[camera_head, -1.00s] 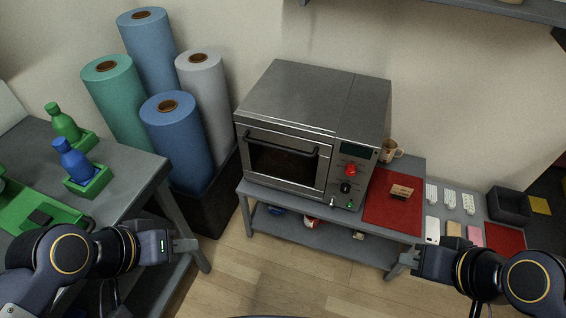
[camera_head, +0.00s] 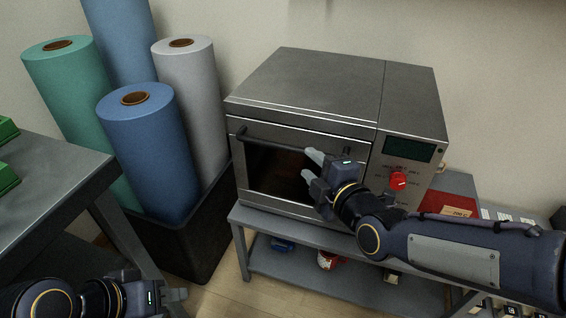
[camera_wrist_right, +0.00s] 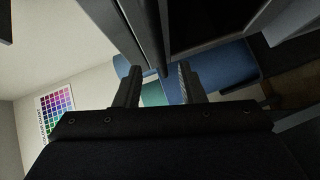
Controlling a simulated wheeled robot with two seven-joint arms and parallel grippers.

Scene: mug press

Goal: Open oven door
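The oven (camera_head: 310,85) is a grey metal box on a low shelf bench. Its front door (camera_head: 255,180) with a dark window looks closed. A dark bar handle (camera_head: 262,138) runs along the door's top; my right gripper covers part of its right side. My right gripper (camera_head: 308,166) is in front of the door, fingers apart and empty, pointing left. In the right wrist view its two fingers (camera_wrist_right: 160,85) are spread, with a dark edge near the gap; I cannot tell if it is the handle. My left gripper (camera_head: 180,301) is low at the left, away from the oven.
A red knob (camera_head: 398,181) and a display (camera_head: 408,149) are on the oven's right panel, close to my right arm. Blue, teal and grey rolls (camera_head: 150,150) stand in a black bin (camera_head: 190,248) on the left. A grey table (camera_head: 55,170) is at far left.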

